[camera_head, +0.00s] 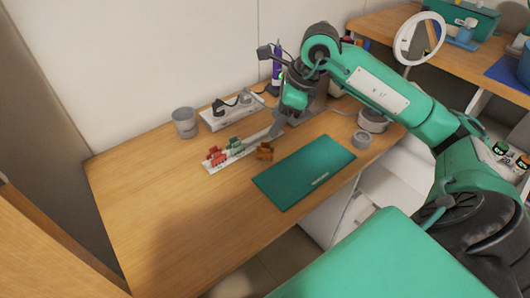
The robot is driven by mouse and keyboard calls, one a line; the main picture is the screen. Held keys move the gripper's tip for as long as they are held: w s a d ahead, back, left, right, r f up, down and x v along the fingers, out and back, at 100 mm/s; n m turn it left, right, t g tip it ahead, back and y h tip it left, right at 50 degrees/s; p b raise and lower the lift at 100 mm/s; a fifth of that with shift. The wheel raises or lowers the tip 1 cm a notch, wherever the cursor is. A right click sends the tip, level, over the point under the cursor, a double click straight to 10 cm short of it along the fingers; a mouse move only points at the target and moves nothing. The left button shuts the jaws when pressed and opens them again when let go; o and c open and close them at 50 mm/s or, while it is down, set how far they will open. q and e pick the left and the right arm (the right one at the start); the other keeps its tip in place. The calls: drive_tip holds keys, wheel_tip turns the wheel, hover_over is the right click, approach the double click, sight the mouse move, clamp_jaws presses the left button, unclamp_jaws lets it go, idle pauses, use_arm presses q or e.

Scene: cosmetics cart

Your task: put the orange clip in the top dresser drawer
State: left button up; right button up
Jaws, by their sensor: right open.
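The orange clip (264,152) lies on the wooden desk, just right of a white strip (213,167) holding red and green clips. My right gripper (274,132) is open above the far end of the strip, close behind the orange clip and apart from it. Its fingers are small and partly hard to make out. A white dresser (325,222) stands under the desk's right side, partly hidden by my arm. I cannot tell its top drawer's state. My left gripper is out of view.
A green mat (305,172) lies right of the clips. A grey cup (185,122), a white tray (232,110) and a purple bottle (277,68) stand at the back. A tape roll (361,139) is at the right. The desk's left part is clear.

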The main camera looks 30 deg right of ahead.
sight(266, 145)
drive_tip(key=x, duration=0.5)
drive_tip(key=f, duration=0.2)
drive_tip(key=a+f, duration=0.1)
drive_tip(key=f, duration=0.1)
drive_tip(key=shift+f+b, duration=0.35)
drive_tip(key=shift+w+a+f, duration=0.1)
drive_tip(key=shift+w+f, duration=0.05)
drive_tip(key=shift+f, duration=0.15)
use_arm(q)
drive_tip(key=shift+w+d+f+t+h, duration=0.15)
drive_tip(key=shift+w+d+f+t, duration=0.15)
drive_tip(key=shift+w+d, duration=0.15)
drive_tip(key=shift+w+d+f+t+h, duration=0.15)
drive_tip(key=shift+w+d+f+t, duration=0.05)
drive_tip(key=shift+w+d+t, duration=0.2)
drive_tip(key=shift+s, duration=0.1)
use_arm(e)
drive_tip(key=shift+c, duration=0.2)
drive_tip(key=c, duration=0.4)
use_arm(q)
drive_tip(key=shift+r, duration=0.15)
use_arm(e)
drive_tip(key=c, duration=0.6)
